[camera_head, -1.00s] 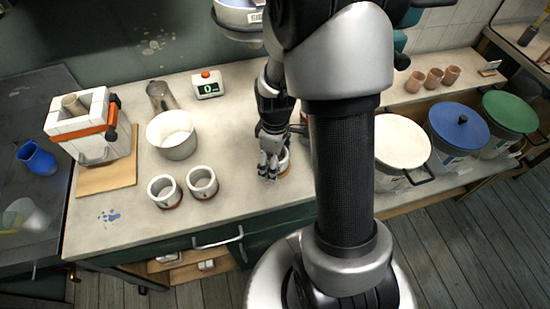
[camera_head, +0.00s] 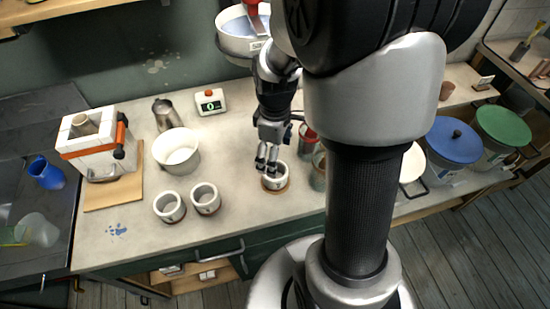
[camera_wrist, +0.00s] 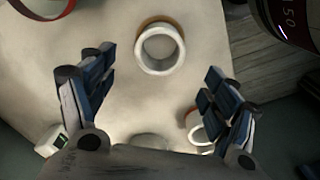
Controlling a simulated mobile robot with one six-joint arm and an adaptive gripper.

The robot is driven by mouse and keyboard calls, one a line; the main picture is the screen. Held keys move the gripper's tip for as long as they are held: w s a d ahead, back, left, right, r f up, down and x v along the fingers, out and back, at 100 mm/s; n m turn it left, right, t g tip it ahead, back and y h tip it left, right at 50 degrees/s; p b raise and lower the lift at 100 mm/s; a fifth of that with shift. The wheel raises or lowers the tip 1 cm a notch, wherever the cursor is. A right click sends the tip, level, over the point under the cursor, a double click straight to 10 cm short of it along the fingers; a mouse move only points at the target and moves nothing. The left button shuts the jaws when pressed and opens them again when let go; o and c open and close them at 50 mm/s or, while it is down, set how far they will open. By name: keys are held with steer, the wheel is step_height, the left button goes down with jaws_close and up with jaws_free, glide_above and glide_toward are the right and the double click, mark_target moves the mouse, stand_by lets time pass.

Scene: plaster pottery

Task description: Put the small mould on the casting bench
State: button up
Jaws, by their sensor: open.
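A small white round mould (camera_head: 275,182) with a brown band at its base stands upright on the pale-topped bench (camera_head: 240,225), near its front edge. It shows in the wrist view as a white ring (camera_wrist: 160,62), between the fingers. My gripper (camera_head: 267,164) is open and just above it, its fingers partly covering its rim in the head view. In the wrist view the open fingers (camera_wrist: 160,72) lie either side, apart from it. Two similar white pots (camera_head: 169,207) (camera_head: 206,198) stand to the left; one shows by the right finger (camera_wrist: 196,132).
A large strapped white mould (camera_head: 95,150) stands on a wooden board at left. A white bowl (camera_head: 177,152), metal jug (camera_head: 167,115) and timer (camera_head: 210,102) stand behind. Red-lidded jars (camera_head: 308,140) are close right of my gripper. A bucket (camera_head: 240,35) hangs above.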

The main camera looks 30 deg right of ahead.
steer(key=s+a+r+m+t, duration=0.2)
steer(key=s+a+r+m, duration=0.1)
steer(key=s+a+r, duration=0.2)
steer(key=s+a+r+m+t, duration=0.2)
steer(key=s+a+r+m, duration=0.2)
steer(key=s+r, duration=0.4)
steer(key=shift+s+a+r+m+t, duration=0.35)
steer(key=shift+a+r, duration=0.45)
steer(key=shift+r, duration=1.25)
